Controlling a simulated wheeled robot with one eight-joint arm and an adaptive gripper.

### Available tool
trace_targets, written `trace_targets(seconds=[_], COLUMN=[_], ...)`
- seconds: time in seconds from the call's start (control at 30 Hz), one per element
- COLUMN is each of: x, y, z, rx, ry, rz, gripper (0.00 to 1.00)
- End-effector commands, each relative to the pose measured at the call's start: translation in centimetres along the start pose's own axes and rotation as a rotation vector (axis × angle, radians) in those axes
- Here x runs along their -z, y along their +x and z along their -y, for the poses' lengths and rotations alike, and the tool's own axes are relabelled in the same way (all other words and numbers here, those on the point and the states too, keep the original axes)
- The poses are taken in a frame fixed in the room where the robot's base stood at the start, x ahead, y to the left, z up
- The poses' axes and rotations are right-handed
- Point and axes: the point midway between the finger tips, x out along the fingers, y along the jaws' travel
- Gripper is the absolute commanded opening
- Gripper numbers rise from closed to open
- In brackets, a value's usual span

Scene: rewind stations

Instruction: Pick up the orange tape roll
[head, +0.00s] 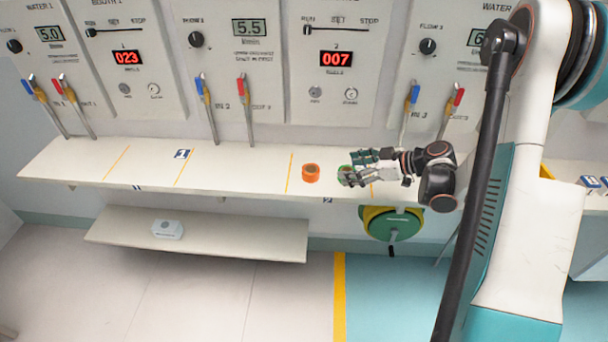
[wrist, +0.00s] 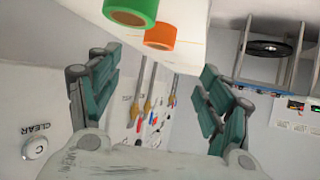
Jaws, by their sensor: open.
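The orange tape roll (head: 311,173) lies on the long white counter (head: 240,166), just right of a yellow line. In the wrist view it shows at the top (wrist: 161,37), beside a green tape roll (wrist: 130,11) that is cut by the frame edge. My gripper (head: 348,168) is at the counter to the right of the orange roll, pointing left. In the head view its fingers partly hide the green roll. In the wrist view my gripper's two fingers (wrist: 160,90) stand wide apart. I see nothing held between them; the orange roll is apart from them.
Wall panels with dials, displays and red and blue levers (head: 245,105) stand behind the counter. A green and yellow reel (head: 393,224) hangs below its front edge. A lower shelf (head: 230,236) carries a small white box (head: 167,229). The counter left of the orange roll is mostly clear.

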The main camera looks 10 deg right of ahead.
Motion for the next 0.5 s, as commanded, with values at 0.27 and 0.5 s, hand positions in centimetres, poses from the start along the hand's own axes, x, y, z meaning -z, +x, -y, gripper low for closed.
trace_targets(seconds=[0.27, 0.5], x=[-0.3, -0.2], y=[4.3, 7.9], z=[0.0, -0.1], rx=[0.004, 0.001], ry=[-0.007, -0.005], rz=[-0.006, -0.005], gripper=[0.72, 0.72])
